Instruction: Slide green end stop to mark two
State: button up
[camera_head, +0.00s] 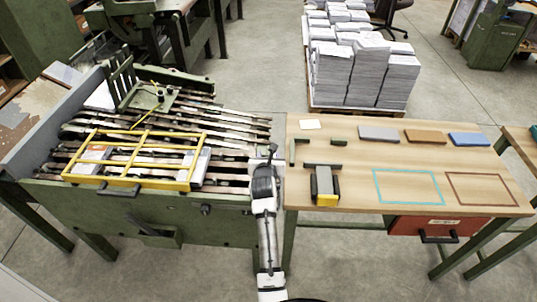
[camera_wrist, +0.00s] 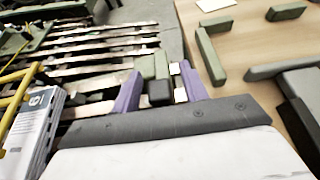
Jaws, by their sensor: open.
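My gripper (camera_head: 270,152) is over the right edge of the green gathering machine (camera_head: 150,212), beside the wooden table. In the wrist view its two purple fingers (camera_wrist: 159,77) are apart. A small green block (camera_wrist: 146,66), which looks like the end stop, shows between the fingertips and just beyond them, with a dark piece (camera_wrist: 159,92) in front of it. I cannot tell whether the fingers touch the block. In the head view my gripper hides that spot. I cannot make out any numbered mark.
Yellow frame (camera_head: 132,163) lies over the machine's rails at left. The wooden table (camera_head: 350,180) at right holds green bars (camera_head: 293,150), a black-and-yellow tool (camera_head: 325,187), and grey (camera_head: 379,133), brown (camera_head: 425,137) and blue (camera_head: 469,139) blocks. Paper stacks (camera_head: 355,75) stand behind.

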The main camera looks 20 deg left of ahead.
jog(key=shift+w+a+f, duration=0.1)
jog(key=shift+w+f, duration=0.05)
jog(key=shift+w, duration=0.15)
jog(key=shift+c, duration=0.3)
grip_shut()
jog(key=shift+s+a, duration=0.15)
jog(key=shift+a, duration=0.45)
jog(key=shift+s+a, duration=0.15)
jog(key=shift+a, duration=0.4)
jog(key=shift+s+a, duration=0.25)
jog(key=shift+a, duration=0.25)
jog(key=shift+o, duration=0.3)
grip_release()
jog(key=shift+a, duration=0.15)
jog(key=shift+s, duration=0.1)
